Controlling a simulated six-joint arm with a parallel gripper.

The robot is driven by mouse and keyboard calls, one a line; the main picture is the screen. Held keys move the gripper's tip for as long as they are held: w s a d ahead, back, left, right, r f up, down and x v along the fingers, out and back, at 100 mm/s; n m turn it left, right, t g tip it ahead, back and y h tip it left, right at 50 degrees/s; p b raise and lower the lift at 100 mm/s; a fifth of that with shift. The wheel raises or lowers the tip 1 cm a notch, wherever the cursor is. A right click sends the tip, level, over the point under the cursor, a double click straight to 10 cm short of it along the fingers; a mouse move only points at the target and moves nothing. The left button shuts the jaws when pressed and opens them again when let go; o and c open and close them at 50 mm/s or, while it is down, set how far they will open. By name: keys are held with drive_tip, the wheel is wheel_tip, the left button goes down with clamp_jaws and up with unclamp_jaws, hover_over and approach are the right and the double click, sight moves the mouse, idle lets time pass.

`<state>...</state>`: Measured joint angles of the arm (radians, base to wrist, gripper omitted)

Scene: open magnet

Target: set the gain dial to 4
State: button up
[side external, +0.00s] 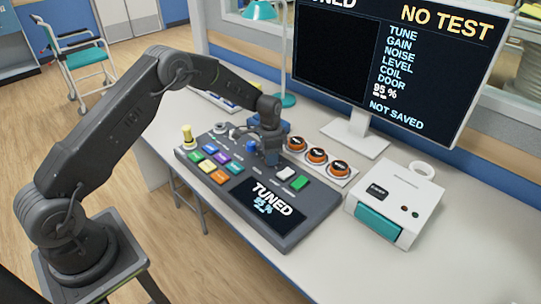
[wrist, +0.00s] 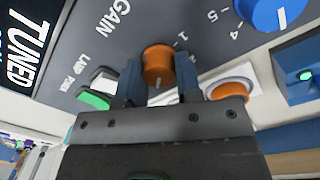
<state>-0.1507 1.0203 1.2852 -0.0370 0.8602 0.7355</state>
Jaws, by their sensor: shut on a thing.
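The gain dial (wrist: 158,62) is an orange knob beside the printed word GAIN in the wrist view. A short pale mark shows on its near side, and a printed 1 stands just beyond it; the rest of its scale is partly hidden by my fingers. My gripper (wrist: 160,82) is shut on the knob, one finger on each side. In the side view my gripper (side external: 270,152) points down onto the dark console (side external: 222,185) and hides the dial.
A blue knob (wrist: 268,10) with a white pointer and printed 4 and 5 is nearby. White and green buttons (wrist: 94,99) sit close to my left finger. Orange-topped buttons (side external: 317,155) stand behind the console. The monitor (side external: 390,70) reads NO TEST and NOT SAVED; the console screen (side external: 272,205) reads TUNED.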

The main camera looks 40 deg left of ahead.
drive_tip(key=o, duration=0.9)
drive_tip(key=r, duration=1.4)
drive_tip(key=shift+w+a, duration=0.1)
drive_tip(key=shift+a, duration=0.15)
